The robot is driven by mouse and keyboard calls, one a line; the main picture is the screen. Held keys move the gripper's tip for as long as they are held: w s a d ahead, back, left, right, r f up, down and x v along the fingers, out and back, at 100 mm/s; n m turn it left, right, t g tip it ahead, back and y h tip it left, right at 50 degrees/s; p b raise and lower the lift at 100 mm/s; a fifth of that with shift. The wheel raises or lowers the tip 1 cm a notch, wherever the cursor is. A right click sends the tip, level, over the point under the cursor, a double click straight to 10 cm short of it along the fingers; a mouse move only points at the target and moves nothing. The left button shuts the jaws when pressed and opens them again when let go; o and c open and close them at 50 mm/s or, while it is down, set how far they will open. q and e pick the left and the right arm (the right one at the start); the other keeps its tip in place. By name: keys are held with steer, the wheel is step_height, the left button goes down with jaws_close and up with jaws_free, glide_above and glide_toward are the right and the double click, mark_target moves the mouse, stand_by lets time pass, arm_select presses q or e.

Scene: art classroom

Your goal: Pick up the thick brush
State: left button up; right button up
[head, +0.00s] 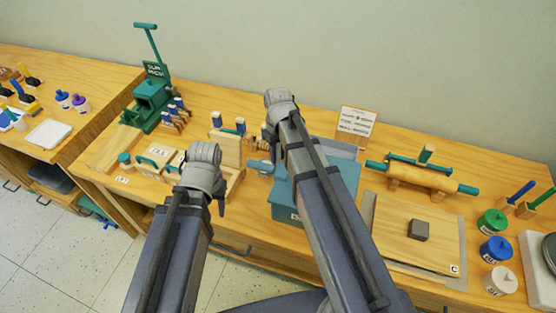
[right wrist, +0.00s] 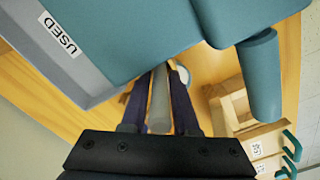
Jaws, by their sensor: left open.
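I cannot pick out the thick brush with certainty. In the right wrist view, a grey-green rod (right wrist: 160,100) lies between the two dark fingers of my right gripper (right wrist: 164,75); whether they touch it is unclear. In the head view my right gripper's fingers are mostly hidden by its wrist, above the bench behind the teal box. My left gripper (head: 203,192) is open, over the front edge of the bench beside the wooden tray, and nothing shows in it.
A teal box (head: 283,198) sits under my right arm; a grey container marked USED (right wrist: 50,55) shows close in the wrist view. A green press (head: 150,95) stands back left, a rolling pin (head: 420,178) right. Paint jars (head: 493,222) and a board (head: 400,240) occupy the right.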

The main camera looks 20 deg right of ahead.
jaws_close()
stand_by(0.4)
step_height(320, 180, up, 10)
steer(key=p, duration=1)
